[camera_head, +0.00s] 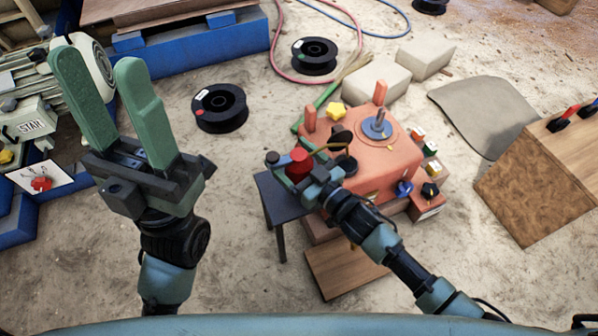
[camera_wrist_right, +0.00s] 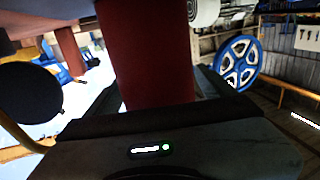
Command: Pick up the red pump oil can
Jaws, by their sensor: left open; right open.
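The red pump oil can (camera_head: 299,164) stands at the small dark table (camera_head: 268,200), beside the orange machine. My right gripper (camera_head: 293,170) is open at the can, with green fingers partly visible around it. Contact between the fingers and the can cannot be made out. In the right wrist view the can appears as a large red cylinder (camera_wrist_right: 150,55) straight ahead, very close to the gripper body. Its lower part is hidden there. My left gripper (camera_head: 112,95) is open and empty, raised at the left, far from the can.
The orange machine (camera_head: 385,155), with knobs and posts, stands just right of the can. Black spools (camera_head: 221,106) and cables lie on the floor behind. A wooden box (camera_head: 540,185) is at the right. A blue wheel (camera_wrist_right: 237,63) shows in the wrist view.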

